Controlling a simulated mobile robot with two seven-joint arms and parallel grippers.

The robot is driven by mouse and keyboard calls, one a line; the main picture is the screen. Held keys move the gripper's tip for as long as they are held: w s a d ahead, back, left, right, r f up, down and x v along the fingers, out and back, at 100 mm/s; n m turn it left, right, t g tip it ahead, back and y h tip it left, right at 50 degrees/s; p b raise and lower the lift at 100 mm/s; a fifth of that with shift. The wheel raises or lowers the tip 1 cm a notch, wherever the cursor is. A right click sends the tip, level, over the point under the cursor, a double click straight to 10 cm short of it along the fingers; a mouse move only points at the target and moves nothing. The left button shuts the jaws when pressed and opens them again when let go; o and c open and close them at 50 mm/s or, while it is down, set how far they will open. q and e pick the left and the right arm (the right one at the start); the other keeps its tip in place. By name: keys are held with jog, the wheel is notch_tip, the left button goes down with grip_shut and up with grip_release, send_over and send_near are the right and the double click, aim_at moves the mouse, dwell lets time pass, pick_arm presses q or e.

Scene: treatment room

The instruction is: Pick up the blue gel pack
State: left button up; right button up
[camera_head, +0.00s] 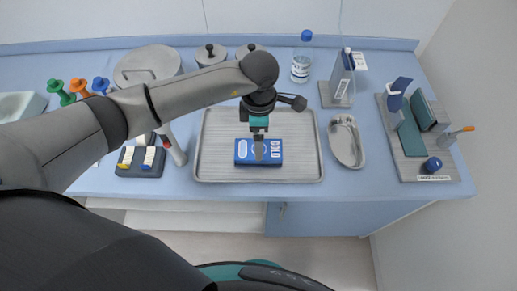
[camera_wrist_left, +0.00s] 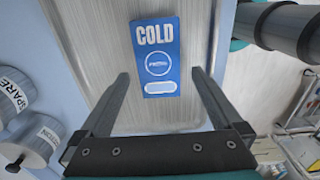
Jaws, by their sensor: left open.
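The blue gel pack (camera_head: 243,152), marked "COLD", lies flat on a ribbed metal tray (camera_head: 215,170). My left gripper (camera_head: 259,154) is over the pack and hides part of it in the head view. In the left wrist view the pack (camera_wrist_left: 156,50) lies ahead of my left gripper (camera_wrist_left: 160,76), whose two fingers are spread wide with nothing between them. The lower end of the pack reaches toward the gap between the fingertips. The height of the fingertips above the pack is hard to tell. My right gripper is not seen.
A steel kidney dish (camera_head: 346,142) stands close to the tray's right side. A clear bottle (camera_head: 302,62) stands behind. A dark rack (camera_head: 140,163) is left of the tray. A board with upright items (camera_head: 412,165) is at the far right.

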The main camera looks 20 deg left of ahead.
pick_arm(q)
jog(key=shift+f, duration=0.6)
jog(key=shift+w+a+f, duration=0.1)
jog(key=shift+f, duration=2.05)
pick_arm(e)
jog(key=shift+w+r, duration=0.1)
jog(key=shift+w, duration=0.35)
pick_arm(q)
jog(key=shift+r, duration=0.1)
jog(key=c, duration=1.4)
notch_tip(320, 180, up, 25)
jog(key=p, duration=0.3)
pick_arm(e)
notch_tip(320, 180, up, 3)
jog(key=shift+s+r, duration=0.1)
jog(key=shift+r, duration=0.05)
